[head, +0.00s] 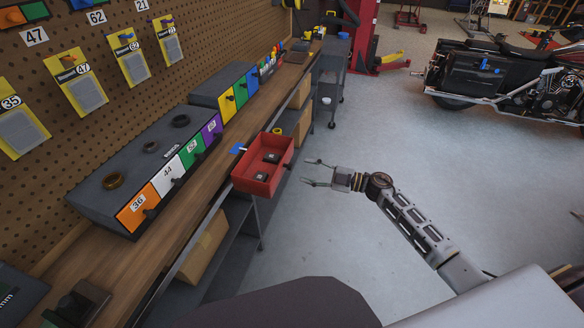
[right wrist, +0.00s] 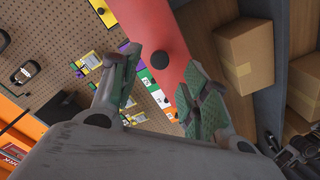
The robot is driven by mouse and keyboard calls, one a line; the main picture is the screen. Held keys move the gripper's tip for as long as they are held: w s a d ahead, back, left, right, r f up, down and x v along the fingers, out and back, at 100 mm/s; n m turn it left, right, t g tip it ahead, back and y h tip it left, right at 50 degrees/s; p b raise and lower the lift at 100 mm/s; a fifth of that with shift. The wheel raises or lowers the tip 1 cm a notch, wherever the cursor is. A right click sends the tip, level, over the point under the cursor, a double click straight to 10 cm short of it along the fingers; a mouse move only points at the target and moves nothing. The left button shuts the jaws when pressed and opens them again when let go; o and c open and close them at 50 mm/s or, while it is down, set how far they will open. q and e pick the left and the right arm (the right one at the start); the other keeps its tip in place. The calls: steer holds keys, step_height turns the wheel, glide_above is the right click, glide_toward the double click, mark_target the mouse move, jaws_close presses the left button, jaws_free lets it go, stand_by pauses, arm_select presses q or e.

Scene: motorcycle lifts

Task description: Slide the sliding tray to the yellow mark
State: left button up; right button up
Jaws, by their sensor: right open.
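The red sliding tray (head: 262,178) is at the front edge of the workbench, with small dark items inside. In the right wrist view its red face (right wrist: 150,25) carries a round black knob (right wrist: 158,59). My left gripper is out of view.
A grey drawer cabinet (head: 115,193) with coloured, numbered fronts stands on the wooden bench (head: 185,232). A blue piece (head: 237,149) is beside the tray. Cardboard boxes (head: 205,248) sit under the bench. A motorcycle (head: 500,80) stands at back right; the floor between is clear.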

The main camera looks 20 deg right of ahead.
mark_target(292, 167)
steer(key=shift+x, duration=3.25)
steer(key=shift+c, duration=0.4)
jaws_close()
